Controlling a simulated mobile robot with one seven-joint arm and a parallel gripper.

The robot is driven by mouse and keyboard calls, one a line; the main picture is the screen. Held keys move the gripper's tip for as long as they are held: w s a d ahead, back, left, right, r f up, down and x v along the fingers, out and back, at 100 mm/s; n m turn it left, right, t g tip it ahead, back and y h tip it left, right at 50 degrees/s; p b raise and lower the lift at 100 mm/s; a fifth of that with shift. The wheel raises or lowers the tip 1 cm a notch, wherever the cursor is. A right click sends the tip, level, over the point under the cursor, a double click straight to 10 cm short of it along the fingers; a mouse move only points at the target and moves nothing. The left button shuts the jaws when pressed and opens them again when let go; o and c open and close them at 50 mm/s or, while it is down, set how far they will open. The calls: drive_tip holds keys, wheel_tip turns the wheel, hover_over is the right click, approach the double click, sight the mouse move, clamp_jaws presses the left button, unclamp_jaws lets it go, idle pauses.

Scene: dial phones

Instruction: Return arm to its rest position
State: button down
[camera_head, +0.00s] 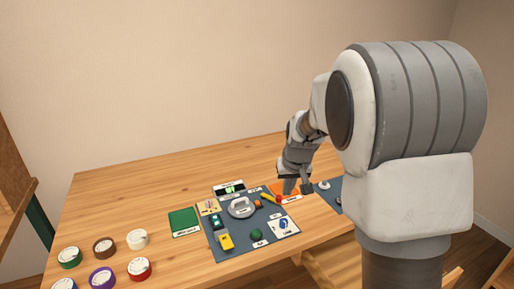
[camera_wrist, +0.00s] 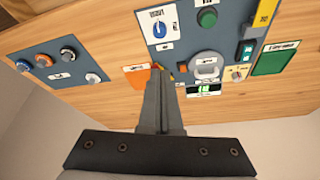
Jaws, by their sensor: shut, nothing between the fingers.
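My gripper (camera_head: 297,188) is at the right of the blue-grey panel (camera_head: 226,243) in the head view, over or close to an orange patch (camera_head: 276,188). In the wrist view my gripper's fingers (camera_wrist: 161,82) are together with nothing between them, and their tips lie near the orange patch (camera_wrist: 137,78). I cannot tell whether the tips touch anything. My arm reaches forward over the right part of the table, and its large upper links fill the right of the head view.
Several tape-like rolls (camera_head: 104,246) stand at the front left. A second knob panel (camera_wrist: 58,62) is nearby. The table's back is clear.

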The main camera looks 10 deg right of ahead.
drive_tip(key=s+r+p, duration=0.2)
drive_tip(key=s+r, duration=0.4)
drive_tip(key=s, duration=0.4)
drive_tip(key=s+a+r+p, duration=0.1)
drive_tip(key=s+r+p, duration=0.2)
drive_tip(key=s+r, duration=0.3)
drive_tip(key=s+r+t+p, duration=0.1)
drive_tip(key=s+r+p, duration=0.2)
drive_tip(key=s, duration=1.1)
wheel_tip(320, 180, up, 4)
drive_tip(key=shift+s+a+f, duration=0.15)
drive_tip(key=shift+a, duration=0.05)
